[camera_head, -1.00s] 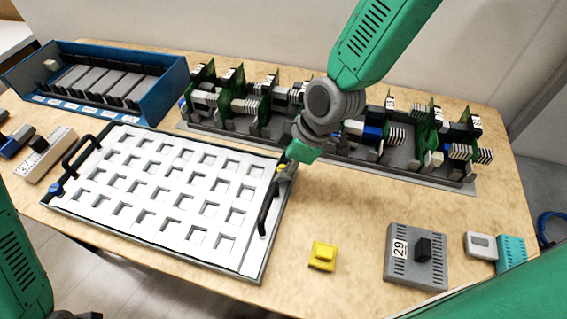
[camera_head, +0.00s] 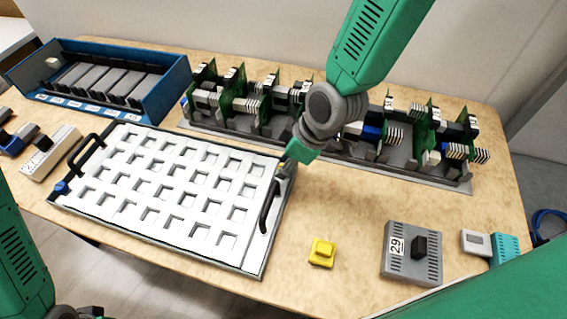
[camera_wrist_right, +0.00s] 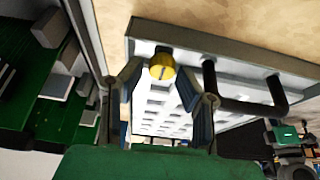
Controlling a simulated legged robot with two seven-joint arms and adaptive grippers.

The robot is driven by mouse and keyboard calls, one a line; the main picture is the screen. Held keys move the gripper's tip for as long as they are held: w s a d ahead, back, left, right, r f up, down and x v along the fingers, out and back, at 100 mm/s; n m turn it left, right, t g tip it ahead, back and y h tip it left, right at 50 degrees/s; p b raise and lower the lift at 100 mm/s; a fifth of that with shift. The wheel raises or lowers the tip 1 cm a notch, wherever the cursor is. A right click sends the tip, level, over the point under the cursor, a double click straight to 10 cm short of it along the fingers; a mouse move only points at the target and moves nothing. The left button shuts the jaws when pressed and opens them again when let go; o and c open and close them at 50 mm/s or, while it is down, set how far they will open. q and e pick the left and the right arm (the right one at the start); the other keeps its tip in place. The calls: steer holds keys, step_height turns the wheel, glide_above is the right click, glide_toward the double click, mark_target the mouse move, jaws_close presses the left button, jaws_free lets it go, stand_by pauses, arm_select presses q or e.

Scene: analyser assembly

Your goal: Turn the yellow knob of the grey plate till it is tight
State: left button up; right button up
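The grey plate (camera_head: 252,268) lies on the table, with a white face full of square openings and a black handle at each end. Its yellow knob (camera_wrist_right: 162,66) shows in the right wrist view near the plate's edge; in the head view my right gripper (camera_head: 287,168) largely covers it. In the right wrist view the fingers of my right gripper (camera_wrist_right: 160,76) stand apart, one on each side of the knob; I cannot tell whether they touch it. Only a dark bit of my left gripper (camera_head: 80,313) shows at the bottom left; its fingers cannot be made out.
A rack of green circuit boards (camera_head: 440,178) stands behind my right gripper. A blue crate (camera_head: 150,105) is at the back left. A yellow block (camera_head: 322,252) and a grey module (camera_head: 408,268) marked 29 lie to the right.

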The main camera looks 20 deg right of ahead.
steer(key=v, duration=1.1)
steer(key=shift+f, duration=0.15)
